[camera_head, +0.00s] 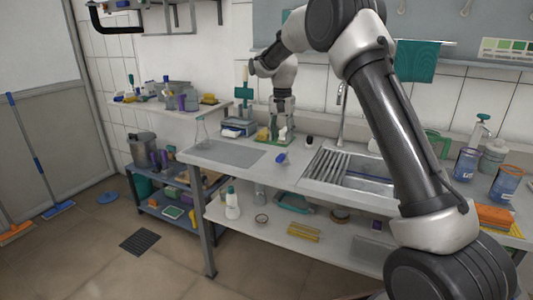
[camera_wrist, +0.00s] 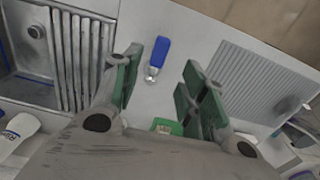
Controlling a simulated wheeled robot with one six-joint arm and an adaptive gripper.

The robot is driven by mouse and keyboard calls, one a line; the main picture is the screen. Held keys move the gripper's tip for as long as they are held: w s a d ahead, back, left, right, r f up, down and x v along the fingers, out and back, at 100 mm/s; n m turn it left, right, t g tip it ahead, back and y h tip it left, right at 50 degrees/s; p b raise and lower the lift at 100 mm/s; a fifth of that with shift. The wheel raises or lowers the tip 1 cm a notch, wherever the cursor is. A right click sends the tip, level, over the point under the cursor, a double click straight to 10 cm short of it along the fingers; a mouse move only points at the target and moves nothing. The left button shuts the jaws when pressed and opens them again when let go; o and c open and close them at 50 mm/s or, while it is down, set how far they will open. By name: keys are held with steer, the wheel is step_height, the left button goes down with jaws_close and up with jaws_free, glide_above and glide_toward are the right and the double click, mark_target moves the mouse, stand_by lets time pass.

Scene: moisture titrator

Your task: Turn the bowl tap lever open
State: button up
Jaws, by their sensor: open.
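My gripper (camera_head: 282,132) points down above the worktop, left of the sink, with the wall behind it. In the wrist view my gripper (camera_wrist: 160,75) has its two green-padded fingers spread apart, with nothing held between them. A blue-handled piece with a short metal end (camera_wrist: 158,55) shows on the worktop beyond the fingertips; in the head view it is a small blue shape (camera_head: 281,158), apart from the gripper. I cannot tell whether it is the tap lever. A tall metal tap (camera_head: 341,105) rises behind the sink, right of the gripper; no lever on it can be made out.
The sink (camera_head: 372,181) has a ribbed drainer (camera_head: 326,166) on its left. A grey ribbed mat (camera_head: 224,152) lies on the worktop's left, beside a clear flask (camera_head: 201,132). Blue-labelled jars (camera_head: 465,164) stand at the right. Worktop around the blue piece is mostly clear.

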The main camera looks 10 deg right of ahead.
mark_target(281, 156)
steer(key=shift+a+f, duration=0.15)
steer(key=shift+f, duration=0.05)
step_height(281, 156, down, 8)
steer(key=shift+r, duration=0.25)
jaws_close()
